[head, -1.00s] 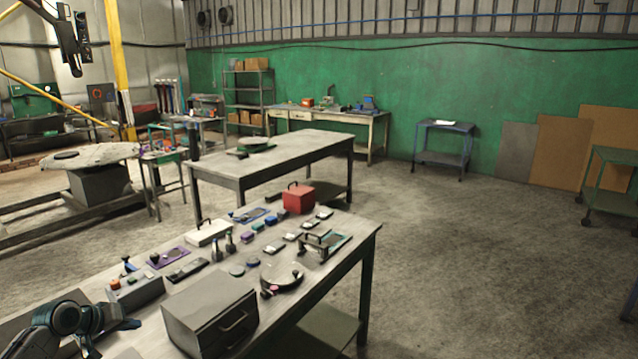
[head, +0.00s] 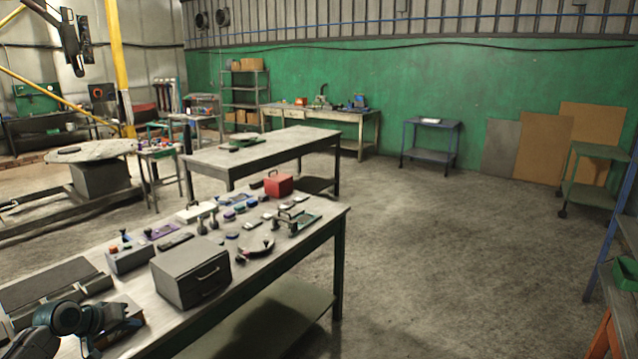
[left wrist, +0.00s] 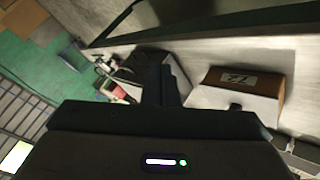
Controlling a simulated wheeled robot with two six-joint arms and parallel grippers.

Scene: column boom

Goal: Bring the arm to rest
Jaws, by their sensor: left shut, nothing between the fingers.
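My left arm comes in at the lower left of the head view, with its gripper (head: 112,322) low over the near left end of the long workbench (head: 320,222). The gripper is small and dark there. In the left wrist view its fingers (left wrist: 165,85) are together, with nothing between them. That view looks over a pale bench surface, with a brown and white box (left wrist: 238,92) to the right of the fingers. My right gripper is not in view.
On the workbench are a grey drawer box (head: 190,272), a red box (head: 278,184), a button box (head: 130,257) and several small parts. A second table (head: 265,150) stands behind. A blue-framed rack (head: 610,255) is at the right edge. The floor (head: 440,260) between is clear.

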